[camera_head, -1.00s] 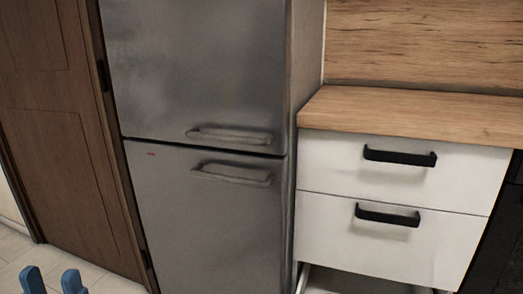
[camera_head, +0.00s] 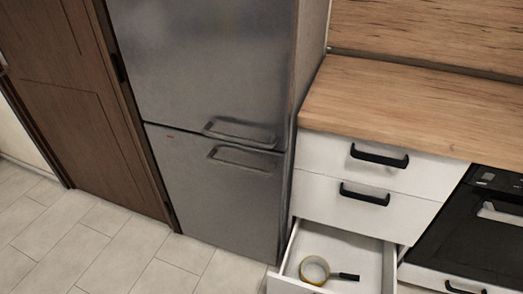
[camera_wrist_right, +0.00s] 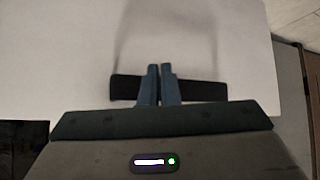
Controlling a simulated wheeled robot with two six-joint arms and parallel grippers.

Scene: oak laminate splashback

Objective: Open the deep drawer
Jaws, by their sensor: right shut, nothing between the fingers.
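The deep drawer (camera_head: 383,262) is the lowest of the white drawers. It stands pulled out in the head view, with its inside showing; its front is mostly cut off by the bottom edge. A small round yellowish pan with a dark handle (camera_head: 347,276) lies in it. In the right wrist view my right gripper (camera_wrist_right: 160,70) is shut and empty. Its blue fingers lie across a black bar handle (camera_wrist_right: 210,91) on a white front (camera_wrist_right: 70,50); I cannot tell whether they touch it. My left gripper is not in view.
Two shut drawers with black handles, an upper (camera_head: 380,156) and a middle (camera_head: 364,195), sit above the open one. A steel fridge (camera_head: 215,195) stands to the left, a black oven (camera_head: 475,225) to the right. Tiled floor (camera_head: 120,250) is free at the left.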

